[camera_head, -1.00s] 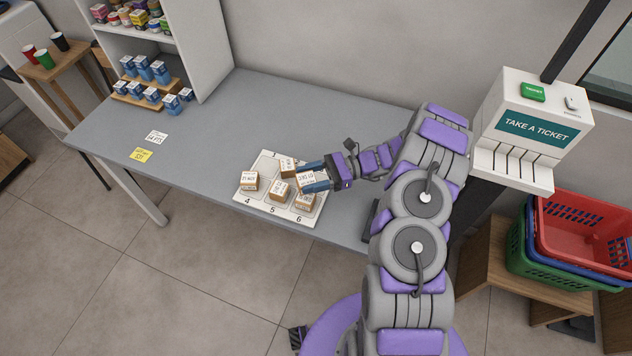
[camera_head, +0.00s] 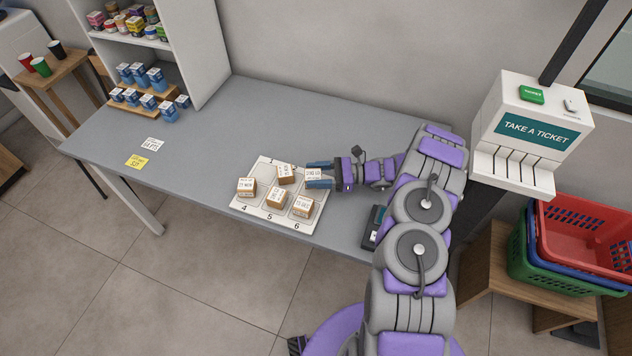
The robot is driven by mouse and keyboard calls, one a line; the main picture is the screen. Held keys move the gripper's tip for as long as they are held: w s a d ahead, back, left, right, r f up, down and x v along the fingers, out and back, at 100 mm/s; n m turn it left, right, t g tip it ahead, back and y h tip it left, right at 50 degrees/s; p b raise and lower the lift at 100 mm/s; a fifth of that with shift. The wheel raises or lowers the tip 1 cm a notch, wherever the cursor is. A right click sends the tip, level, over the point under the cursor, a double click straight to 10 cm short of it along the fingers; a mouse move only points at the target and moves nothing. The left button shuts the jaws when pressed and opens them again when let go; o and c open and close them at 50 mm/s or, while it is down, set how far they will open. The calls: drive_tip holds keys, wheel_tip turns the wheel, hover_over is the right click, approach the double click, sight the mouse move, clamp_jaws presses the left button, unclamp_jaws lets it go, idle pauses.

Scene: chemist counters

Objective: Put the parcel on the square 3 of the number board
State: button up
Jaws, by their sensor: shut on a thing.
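The white number board (camera_head: 270,214) lies on the grey counter, with 4, 5 and 6 readable along its front edge. Small brown parcels with white labels stand on it: one on square 4 (camera_head: 246,187), one on square 5 (camera_head: 277,196), one on square 6 (camera_head: 303,207) and one in the back row's middle (camera_head: 285,174). My gripper (camera_head: 317,176) is at the board's back right corner, shut on another parcel (camera_head: 313,173). The fingers partly cover this parcel and the square under it. I cannot tell whether it touches the board.
A ticket box (camera_head: 530,135) stands right of my arm. A shelf unit (camera_head: 205,50) with blue boxes (camera_head: 140,75) is at the back left. A yellow note (camera_head: 136,161) and a white note (camera_head: 152,144) lie on the counter. The counter behind the board is clear.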

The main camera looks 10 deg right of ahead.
wheel_tip(320, 180, down, 3)
drive_tip(key=shift+b, duration=0.3)
drive_tip(key=shift+r, duration=0.1)
drive_tip(key=o, duration=1.1)
drive_tip(key=shift+d, duration=0.1)
drive_tip(key=d, duration=0.4)
drive_tip(key=s+d+p, duration=0.1)
drive_tip(key=d, duration=0.2)
drive_tip(key=s+d+p, duration=0.1)
drive_tip(key=d, duration=0.3)
drive_tip(key=shift+s+d, duration=0.2)
drive_tip(key=shift+d, duration=0.1)
